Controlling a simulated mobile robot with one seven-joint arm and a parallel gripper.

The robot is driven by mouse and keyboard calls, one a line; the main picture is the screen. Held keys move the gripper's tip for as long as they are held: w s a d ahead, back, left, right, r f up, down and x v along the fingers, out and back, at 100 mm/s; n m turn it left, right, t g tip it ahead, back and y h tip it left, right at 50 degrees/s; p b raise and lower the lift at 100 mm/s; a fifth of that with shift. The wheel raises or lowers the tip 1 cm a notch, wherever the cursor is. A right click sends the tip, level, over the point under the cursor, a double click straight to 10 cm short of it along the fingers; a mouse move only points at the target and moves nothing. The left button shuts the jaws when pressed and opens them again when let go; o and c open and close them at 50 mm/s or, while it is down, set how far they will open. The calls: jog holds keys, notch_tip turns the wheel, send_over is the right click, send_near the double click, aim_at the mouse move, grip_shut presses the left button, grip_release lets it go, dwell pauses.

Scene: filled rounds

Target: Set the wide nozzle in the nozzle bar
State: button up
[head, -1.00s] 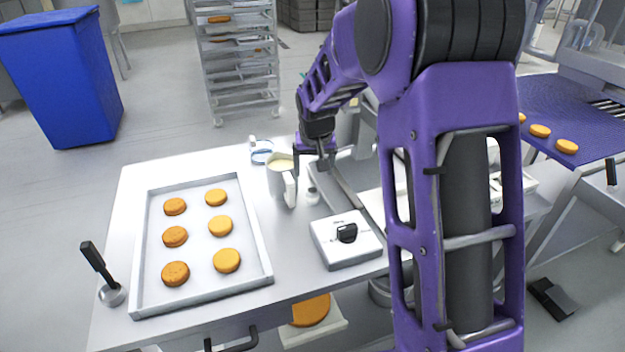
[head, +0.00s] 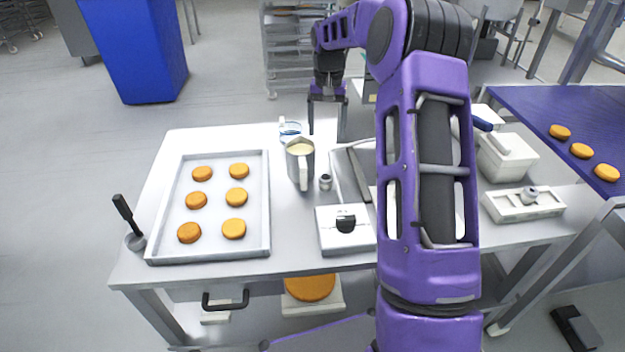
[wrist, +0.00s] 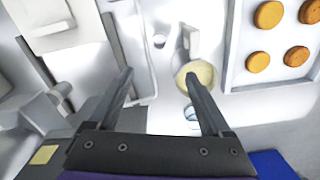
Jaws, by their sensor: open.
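A small silvery nozzle (head: 325,182) stands on the worktable just right of the cream-filled jug (head: 301,165); in the wrist view a small round piece (wrist: 158,41) beside the jug appears to be it. A second small metal piece (head: 530,193) sits on a pale, low bar-like holder (head: 505,208) at the table's right. I cannot tell for sure which piece is the wide nozzle, or that this holder is the nozzle bar. My gripper (head: 327,134) is open and empty, fingers down, above the back of the table; the wrist view shows its parted fingers (wrist: 157,76).
A tray (head: 265,215) of orange rounds lies left, with a black-handled tool (head: 124,212) at its corner. A white box with a black knob (head: 335,243) is at the front middle. A pale lidded box (head: 510,160) stands right. My arm hides part of the table.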

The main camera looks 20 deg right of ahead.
jog(key=shift+d, duration=0.15)
send_near(326, 177)
jog(key=f, duration=0.3)
jog(key=w+f, duration=0.1)
jog(key=f, duration=0.1)
jog(key=shift+d+f, duration=0.1)
jog(key=shift+f, duration=0.05)
jog(key=f, duration=0.2)
jog(key=s+f, duration=0.1)
jog(key=f, duration=0.1)
jog(key=shift+a+f, duration=0.2)
jog(key=shift+f, duration=0.4)
grip_shut()
